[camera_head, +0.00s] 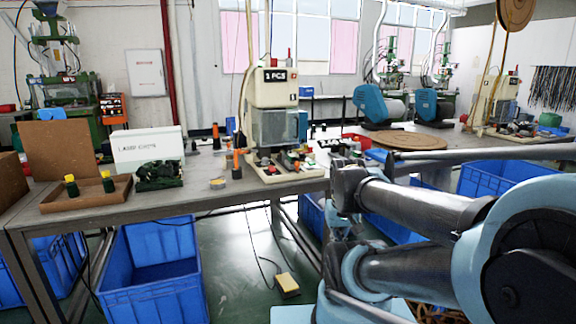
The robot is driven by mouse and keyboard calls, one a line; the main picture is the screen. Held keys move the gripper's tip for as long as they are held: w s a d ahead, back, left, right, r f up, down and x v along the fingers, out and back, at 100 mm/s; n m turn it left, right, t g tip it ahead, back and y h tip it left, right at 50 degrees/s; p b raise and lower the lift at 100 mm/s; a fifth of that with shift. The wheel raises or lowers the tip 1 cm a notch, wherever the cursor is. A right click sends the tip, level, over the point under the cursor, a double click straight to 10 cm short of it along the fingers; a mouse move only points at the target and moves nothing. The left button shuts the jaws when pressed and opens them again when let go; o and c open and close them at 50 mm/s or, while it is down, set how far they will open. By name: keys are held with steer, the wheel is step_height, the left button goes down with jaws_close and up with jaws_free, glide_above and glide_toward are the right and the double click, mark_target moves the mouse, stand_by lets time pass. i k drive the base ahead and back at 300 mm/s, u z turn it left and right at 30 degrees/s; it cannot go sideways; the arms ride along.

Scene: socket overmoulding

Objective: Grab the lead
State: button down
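No single lead can be picked out for certain. A dark green tangled heap (159,174), possibly leads, lies on the bench in front of a white lettered box (148,146). Orange-brown coiled strands (440,314) show at the bottom edge, partly hidden by my arm; I cannot tell what they are. Thin dark cables (262,240) hang below the bench to the floor. My folded arm fills the right foreground, and my gripper's fingers cannot be made out.
The grey bench (110,216) carries a brown tray (87,203) with yellow-topped pieces and a white press (277,115). Blue crates (150,280) stand beneath. A yellow pedal (287,284) lies on the floor. Dark strands (565,92) hang on the far right wall.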

mark_target(356, 154)
steer(key=k, duration=1.1)
steer(key=z, duration=0.7)
steer(key=i, duration=2.3)
steer(key=u, duration=0.15)
